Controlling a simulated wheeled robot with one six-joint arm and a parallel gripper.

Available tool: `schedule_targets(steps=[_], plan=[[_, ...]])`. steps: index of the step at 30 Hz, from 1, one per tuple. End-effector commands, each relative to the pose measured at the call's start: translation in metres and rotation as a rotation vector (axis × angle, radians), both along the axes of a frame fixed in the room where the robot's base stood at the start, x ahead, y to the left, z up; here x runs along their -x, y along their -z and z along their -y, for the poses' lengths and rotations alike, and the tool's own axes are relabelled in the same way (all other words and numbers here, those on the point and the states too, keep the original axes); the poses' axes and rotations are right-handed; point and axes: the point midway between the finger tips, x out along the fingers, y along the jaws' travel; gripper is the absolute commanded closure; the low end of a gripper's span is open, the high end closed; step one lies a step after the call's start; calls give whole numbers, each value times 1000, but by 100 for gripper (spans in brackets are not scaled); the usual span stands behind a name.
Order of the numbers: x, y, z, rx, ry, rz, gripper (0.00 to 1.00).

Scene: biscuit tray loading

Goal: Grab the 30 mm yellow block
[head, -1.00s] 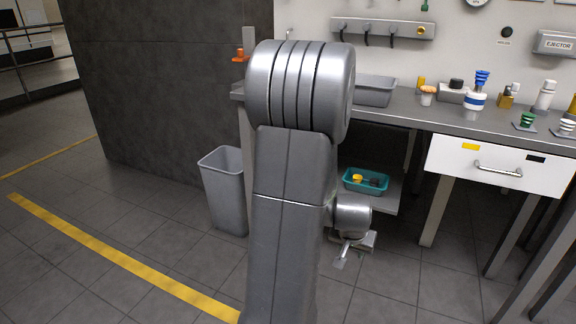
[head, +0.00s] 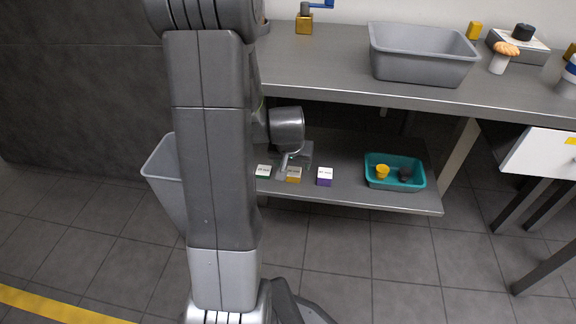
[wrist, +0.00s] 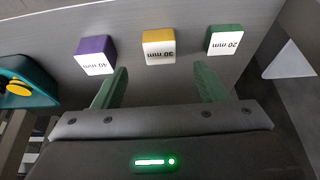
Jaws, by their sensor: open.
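The yellow block labelled 30 mm (wrist: 158,46) sits on the lower shelf, the middle one of three labelled blocks; it also shows in the head view (head: 294,175). The purple 40 mm block (wrist: 95,56) is to its left in the wrist view and the green 20 mm block (wrist: 224,40) to its right. My gripper (wrist: 160,80) is open and empty. Its green fingers point towards the blocks, with the yellow block beyond the fingertips and between their lines. In the head view my gripper (head: 294,158) is close to the yellow block, partly overlapping it.
A teal tray (head: 395,187) with a yellow and a dark item stands right of the blocks on the lower shelf (head: 345,193). The worktop (head: 330,83) is above the shelf, carrying a grey bin (head: 415,68). A waste bin (head: 163,178) stands at left.

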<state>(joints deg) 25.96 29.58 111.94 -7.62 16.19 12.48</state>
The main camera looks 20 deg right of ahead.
Motion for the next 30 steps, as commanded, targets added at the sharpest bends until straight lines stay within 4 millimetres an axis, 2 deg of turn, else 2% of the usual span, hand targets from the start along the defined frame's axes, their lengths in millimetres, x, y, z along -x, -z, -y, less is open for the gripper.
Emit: schedule_targets(steps=[1, 7, 12, 15, 22, 23, 30], plan=[[-2, 8, 1, -1, 1, -2, 34], [-6, 25, 3, -1, 0, -2, 34], [-12, 51, 5, -2, 0, -3, 34], [-17, 61, 8, -1, 0, -2, 34], [-18, 61, 9, 0, -1, 0, 34], [-18, 61, 9, 0, -1, 0, 36], [-18, 61, 9, 0, -1, 0, 83]])
